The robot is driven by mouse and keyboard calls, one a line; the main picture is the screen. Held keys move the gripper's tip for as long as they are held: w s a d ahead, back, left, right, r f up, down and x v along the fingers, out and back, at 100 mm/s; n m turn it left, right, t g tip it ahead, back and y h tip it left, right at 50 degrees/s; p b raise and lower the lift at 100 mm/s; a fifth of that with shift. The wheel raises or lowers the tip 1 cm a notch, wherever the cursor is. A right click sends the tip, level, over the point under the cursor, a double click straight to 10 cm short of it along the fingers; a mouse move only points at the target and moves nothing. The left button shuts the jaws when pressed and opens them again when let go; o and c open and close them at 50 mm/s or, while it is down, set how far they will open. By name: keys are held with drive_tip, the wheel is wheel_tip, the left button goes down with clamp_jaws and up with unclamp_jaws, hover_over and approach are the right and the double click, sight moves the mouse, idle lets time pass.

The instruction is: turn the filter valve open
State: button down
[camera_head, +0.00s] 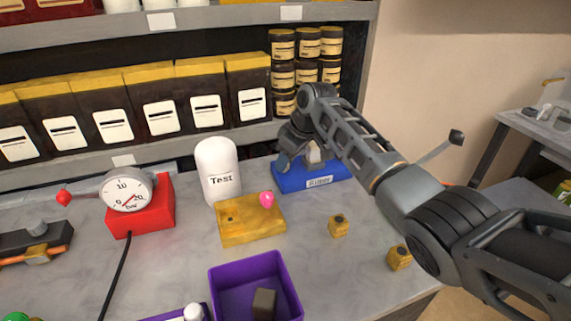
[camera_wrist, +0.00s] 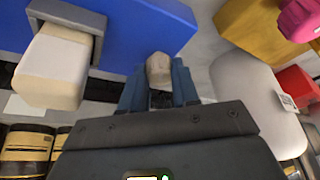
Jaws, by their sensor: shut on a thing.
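The filter is a blue block (camera_head: 325,178) with a white "Filter" label, standing at the back right of the bench. It also shows in the wrist view (camera_wrist: 120,30). A cream block (camera_wrist: 48,72) in a grey bracket sits by it, and part shows in the head view (camera_head: 314,154). My gripper (camera_wrist: 158,92) is beside the blue block, its blue fingers shut on a small cream piece (camera_wrist: 158,68), which looks like the filter valve's handle. The fingers hide most of it, so its turn angle cannot be told.
A white "Test" cylinder (camera_head: 217,172) and a yellow block (camera_head: 250,222) with a pink knob (camera_head: 267,200) stand left of the filter. A red gauge unit (camera_head: 145,205) is further left. Shelves with jars (camera_head: 305,60) rise behind. A purple bin (camera_head: 255,285) is in front.

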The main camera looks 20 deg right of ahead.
drive_tip(key=n+b, duration=0.2)
drive_tip(key=n+g+y+b, duration=0.1)
drive_tip(key=n+b, duration=0.1)
drive_tip(key=shift+w+f+n, duration=0.15)
drive_tip(key=shift+f+n, duration=0.05)
drive_tip(key=shift+n, duration=0.1)
drive_tip(key=n+b, duration=0.2)
drive_tip(key=n+g+b, duration=0.1)
drive_tip(key=b, duration=0.2)
drive_tip(key=shift+w+d+f+n+g+y, duration=0.1)
drive_tip(key=shift+n+g+y, duration=0.2)
drive_tip(key=shift+n+y, duration=0.1)
drive_tip(key=n+b, duration=0.1)
drive_tip(key=b, duration=0.2)
drive_tip(key=shift+g, duration=0.3)
drive_tip(key=n+b, duration=0.1)
drive_tip(key=b, duration=0.1)
drive_tip(key=n+g+b, duration=0.1)
drive_tip(key=b, duration=0.1)
drive_tip(key=shift+w+r+n, duration=0.1)
drive_tip(key=shift+r+n, duration=0.1)
drive_tip(key=shift+n, duration=0.2)
drive_tip(key=shift+r+n+b, duration=0.1)
drive_tip(key=shift+n+b, duration=0.4)
drive_tip(key=shift+b, duration=0.45)
drive_tip(key=c, duration=0.8)
unclamp_jaws()
drive_tip(key=shift+r, duration=0.15)
